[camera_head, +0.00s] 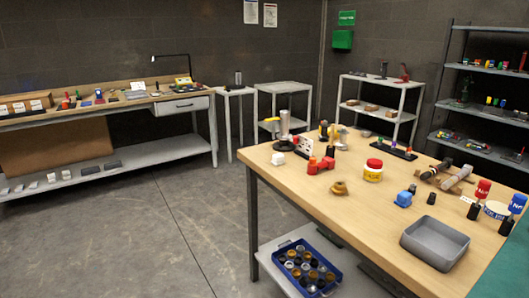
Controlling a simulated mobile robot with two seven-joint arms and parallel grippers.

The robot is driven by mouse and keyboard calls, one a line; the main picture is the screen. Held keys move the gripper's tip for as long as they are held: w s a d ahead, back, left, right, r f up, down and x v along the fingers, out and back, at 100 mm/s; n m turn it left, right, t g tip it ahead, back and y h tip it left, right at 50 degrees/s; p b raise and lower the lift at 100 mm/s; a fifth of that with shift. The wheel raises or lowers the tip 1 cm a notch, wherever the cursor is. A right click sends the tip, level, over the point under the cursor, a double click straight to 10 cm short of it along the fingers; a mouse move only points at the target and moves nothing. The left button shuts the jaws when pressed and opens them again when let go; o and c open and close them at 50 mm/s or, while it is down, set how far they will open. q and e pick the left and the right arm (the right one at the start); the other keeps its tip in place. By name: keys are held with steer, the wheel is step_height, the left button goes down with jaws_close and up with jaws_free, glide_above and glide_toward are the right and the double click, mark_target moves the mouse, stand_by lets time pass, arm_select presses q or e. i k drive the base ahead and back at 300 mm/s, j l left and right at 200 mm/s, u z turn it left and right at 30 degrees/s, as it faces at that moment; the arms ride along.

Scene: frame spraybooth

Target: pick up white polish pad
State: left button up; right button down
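I cannot tell for certain which thing is the white polish pad. A small white block (278,158) lies at the left edge of the near wooden table (318,205), beside a silver and yellow tool (284,126). Several flat white pieces (33,185) lie on the lower shelf of the far left bench; they are too small to make out. Neither of my grippers is in view.
On the near table are a red tool (319,165), a yellow jar with red lid (373,170), a blue item (403,199), a grey tray (435,242) and several cans at right. A blue crate (300,267) sits below. The floor (165,225) at left is clear.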

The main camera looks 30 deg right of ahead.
mark_target(278, 159)
steer(key=i+j+z, duration=0.1)
steer(key=i+z, duration=0.2)
steer(key=i, duration=0.2)
steer(key=i+j+z, duration=0.25)
steer(key=i, duration=0.25)
steer(key=i+j+z, duration=0.1)
steer(key=i+z, duration=0.15)
steer(key=z, duration=0.2)
steer(key=i+j+z, duration=0.2)
steer(key=z, duration=0.2)
steer(key=i+j+z, duration=0.2)
steer(key=z, duration=0.25)
steer(key=i+j+z, duration=0.15)
steer(key=j+z, duration=0.25)
